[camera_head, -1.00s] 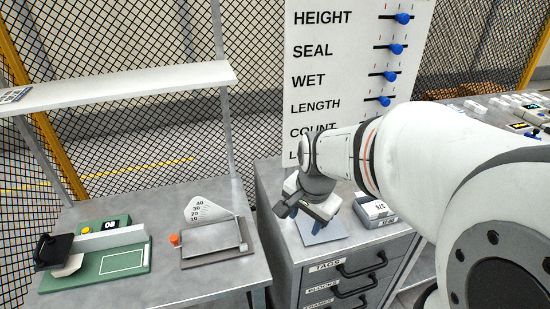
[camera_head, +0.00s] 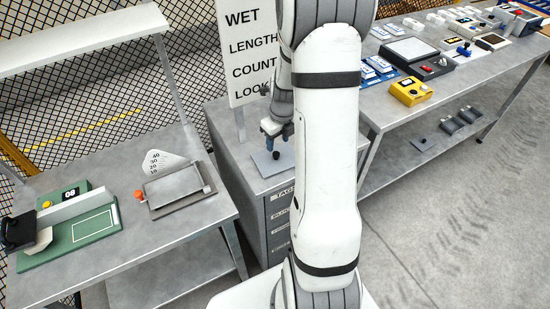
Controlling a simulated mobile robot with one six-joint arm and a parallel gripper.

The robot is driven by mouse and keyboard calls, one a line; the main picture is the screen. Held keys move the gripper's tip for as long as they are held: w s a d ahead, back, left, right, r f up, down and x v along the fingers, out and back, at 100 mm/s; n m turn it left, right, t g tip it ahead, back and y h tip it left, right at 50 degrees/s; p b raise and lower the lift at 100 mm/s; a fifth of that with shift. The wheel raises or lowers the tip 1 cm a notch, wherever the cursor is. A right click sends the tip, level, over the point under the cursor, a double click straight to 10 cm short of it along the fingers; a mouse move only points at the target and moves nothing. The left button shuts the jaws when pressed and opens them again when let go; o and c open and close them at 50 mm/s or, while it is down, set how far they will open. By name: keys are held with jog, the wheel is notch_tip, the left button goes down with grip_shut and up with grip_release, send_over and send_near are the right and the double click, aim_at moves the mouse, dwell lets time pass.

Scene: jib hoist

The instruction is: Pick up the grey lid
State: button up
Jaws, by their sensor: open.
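A flat light-grey plate (camera_head: 264,167), which looks like the grey lid, lies on top of the grey drawer cabinet. A small dark knob (camera_head: 276,155) shows at its middle. My gripper (camera_head: 277,140) is open above the plate, pointing down, with its fingers over the knob. I cannot tell whether the fingers touch the knob or are still apart from it. My arm hides the right part of the cabinet top.
A left bench holds a green device (camera_head: 80,225) and a grey plate gauge with an orange knob (camera_head: 175,185). A sign board (camera_head: 250,60) stands behind the cabinet. A long right bench carries a yellow box (camera_head: 410,91) and several devices. The floor at right is clear.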

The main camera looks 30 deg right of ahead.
aim_at(276, 154)
jog(key=shift+w+a+f+p, duration=0.1)
jog(key=shift+f+p, duration=0.1)
jog(key=shift+f, duration=0.75)
jog(key=shift+w+d+f+p, duration=0.1)
jog(key=shift+f+p, duration=0.05)
jog(key=shift+f, duration=0.85)
jog(key=shift+w+a+f+p, duration=0.1)
jog(key=shift+f+p, duration=0.1)
jog(key=shift+f, duration=0.75)
jog(key=shift+c, duration=0.6)
grip_shut()
